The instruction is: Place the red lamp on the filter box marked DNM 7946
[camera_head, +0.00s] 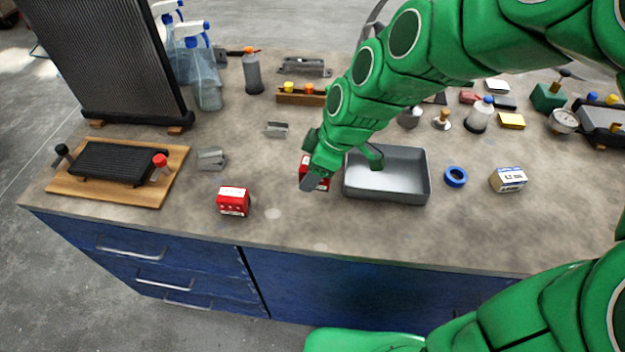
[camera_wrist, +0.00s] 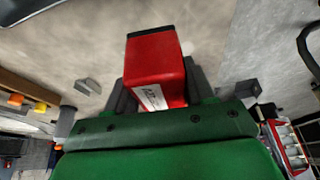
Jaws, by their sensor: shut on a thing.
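My gripper (camera_head: 318,172) is shut on a red block-shaped thing (camera_wrist: 152,60), apparently the red lamp, with a white lettered label and a dark end. In the head view the held red thing (camera_head: 321,183) is partly hidden by my gripper, just left of the grey tray; I cannot tell whether it touches the bench. A similar red box-like thing (camera_head: 233,201) with a white-marked top and front stands on the bench to the left. A small white, tan and blue box (camera_head: 508,180) stands at the right; its lettering is too small to read. I cannot make out the mark DNM 7946 anywhere.
An empty grey tray (camera_head: 388,193) lies right of my gripper, with a blue ring (camera_head: 455,177) beyond it. A wooden board with a black ribbed part (camera_head: 115,163) and a tall dark radiator panel (camera_head: 110,60) stand left. The bench's front strip is mostly clear.

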